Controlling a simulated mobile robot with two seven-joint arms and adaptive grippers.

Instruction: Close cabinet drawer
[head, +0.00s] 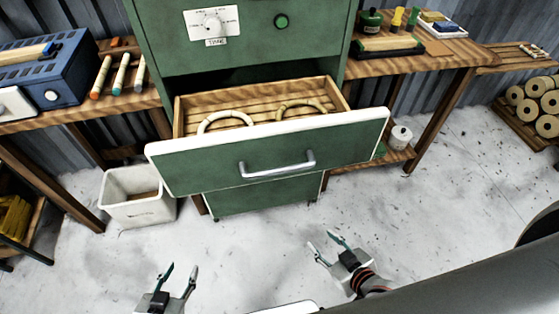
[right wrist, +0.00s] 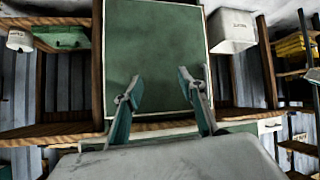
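The green cabinet (head: 235,50) stands in the middle of the head view. Its drawer (head: 250,165) is pulled out, with a green front, a white rim and a silver bar handle (head: 277,166). Two bent rattan pieces, a pale one (head: 226,117) and a tan one (head: 302,105), lie in the drawer. My left gripper (head: 182,267) is open and empty, in front of and below the drawer. My right gripper (head: 321,240) is open and empty, below and right of the handle, apart from the drawer. It also shows open in the right wrist view (right wrist: 160,76), with a green cabinet panel (right wrist: 155,50) beyond it.
A white bin (head: 136,193) stands on the floor left of the cabinet. Wooden benches flank it, with a blue box (head: 55,75) and markers at left, bottles and trays at right. Rolls (head: 535,100) lie at far right. The pale floor before the drawer looks clear.

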